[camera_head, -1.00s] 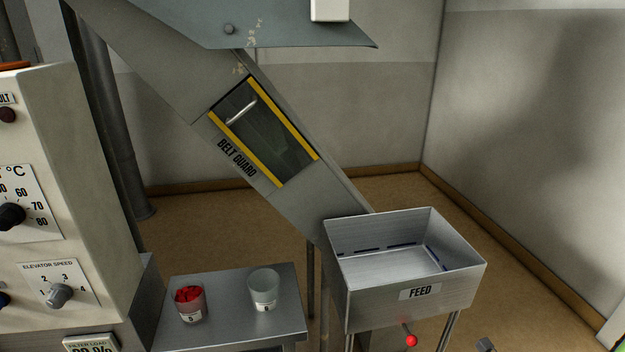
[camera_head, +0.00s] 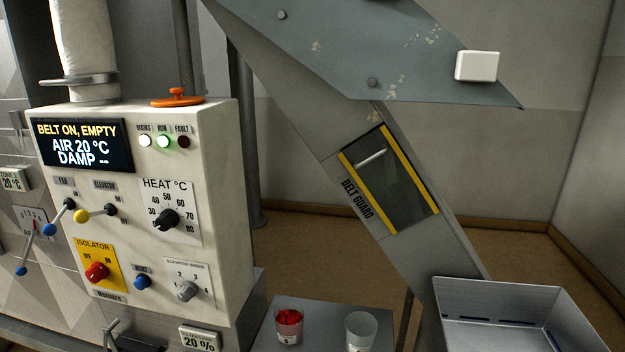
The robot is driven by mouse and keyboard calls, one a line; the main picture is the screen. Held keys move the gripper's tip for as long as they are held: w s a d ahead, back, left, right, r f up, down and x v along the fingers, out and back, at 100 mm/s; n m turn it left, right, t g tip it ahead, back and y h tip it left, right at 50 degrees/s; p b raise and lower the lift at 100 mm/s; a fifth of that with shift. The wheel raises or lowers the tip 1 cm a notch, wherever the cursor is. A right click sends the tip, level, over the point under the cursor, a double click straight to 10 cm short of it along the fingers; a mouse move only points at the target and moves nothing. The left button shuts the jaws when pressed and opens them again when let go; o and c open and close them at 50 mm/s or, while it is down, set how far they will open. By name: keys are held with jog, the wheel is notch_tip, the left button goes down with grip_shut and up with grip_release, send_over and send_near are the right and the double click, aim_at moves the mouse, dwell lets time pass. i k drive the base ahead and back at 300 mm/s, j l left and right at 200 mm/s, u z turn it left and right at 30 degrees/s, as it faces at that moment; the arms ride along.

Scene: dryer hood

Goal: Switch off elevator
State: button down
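The elevator switch (camera_head: 97,213) is a lever with a yellow knob on the white control panel (camera_head: 225,255), under the label ELEVATOR. Its knob points left and slightly down from a dark pivot, and a small ON mark is at its upper right. The display (camera_head: 84,145) reads "BELT ON, EMPTY", "AIR 20 °C", "DAMP". The green RUN lamp (camera_head: 163,142) is lit, the MAINS lamp is white and the FAULT lamp is dark red. My gripper is not in view.
Close by are the blue-knobbed fan lever (camera_head: 58,218), heat dial (camera_head: 166,220), red isolator knob (camera_head: 97,271), blue reset button (camera_head: 142,282) and elevator speed knob (camera_head: 187,290). Two cups (camera_head: 289,327) stand on a metal table, beside the feed hopper (camera_head: 515,310).

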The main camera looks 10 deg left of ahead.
aim_at(81, 216)
jog(key=u, duration=0.4)
jog(key=j+u, duration=0.1)
jog(key=u, duration=0.3)
jog(key=i+u, duration=0.1)
jog(key=u, duration=0.75)
jog(key=i+u, duration=0.1)
jog(key=u, duration=0.3)
